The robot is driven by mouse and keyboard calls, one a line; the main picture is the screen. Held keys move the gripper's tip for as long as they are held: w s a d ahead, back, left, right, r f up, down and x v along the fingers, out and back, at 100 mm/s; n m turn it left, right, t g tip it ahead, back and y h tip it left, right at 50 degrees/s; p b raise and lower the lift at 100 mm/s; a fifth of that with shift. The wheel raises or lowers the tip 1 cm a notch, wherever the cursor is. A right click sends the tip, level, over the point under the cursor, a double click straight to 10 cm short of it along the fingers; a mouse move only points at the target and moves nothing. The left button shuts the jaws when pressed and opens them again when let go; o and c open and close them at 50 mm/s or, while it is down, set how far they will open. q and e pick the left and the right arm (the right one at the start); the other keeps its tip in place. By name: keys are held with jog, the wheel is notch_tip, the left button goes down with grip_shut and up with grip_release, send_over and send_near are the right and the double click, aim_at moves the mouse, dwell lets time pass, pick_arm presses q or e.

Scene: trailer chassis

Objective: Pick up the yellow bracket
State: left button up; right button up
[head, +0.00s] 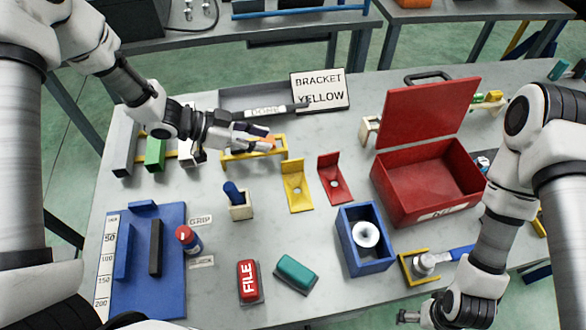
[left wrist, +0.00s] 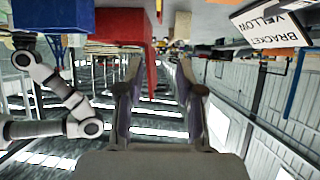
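The yellow bracket (head: 297,186) is an L-shaped plate with a hole. It lies on the grey table right of centre-left, with its short flange up at the back, just left of a similar red bracket (head: 335,180). My left gripper (head: 268,136) is above and behind the yellow bracket, beside a low yellow stand (head: 240,155), and apart from the bracket. In the left wrist view its two fingers (left wrist: 160,75) are spread with nothing between them. My right gripper (head: 420,317) is low at the bottom edge, partly hidden; its fingers are unclear.
A sign (head: 320,90) reads "BRACKET YELLOW". An open red box (head: 430,185) and a blue bin (head: 364,240) with a white spool stand at right.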

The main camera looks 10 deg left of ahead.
pick_arm(q)
jog(key=b, duration=0.6)
send_near(288, 161)
jog(key=x, duration=0.2)
jog(key=shift+w+d+f, duration=0.15)
jog(key=shift+d+f, duration=0.05)
jog(key=shift+w+f, duration=0.15)
jog(key=shift+w, duration=0.05)
jog(key=p+x, duration=0.2)
jog(key=x, duration=0.5)
jog(key=shift+s+d, duration=0.1)
jog(key=shift+d, duration=0.25)
grip_shut()
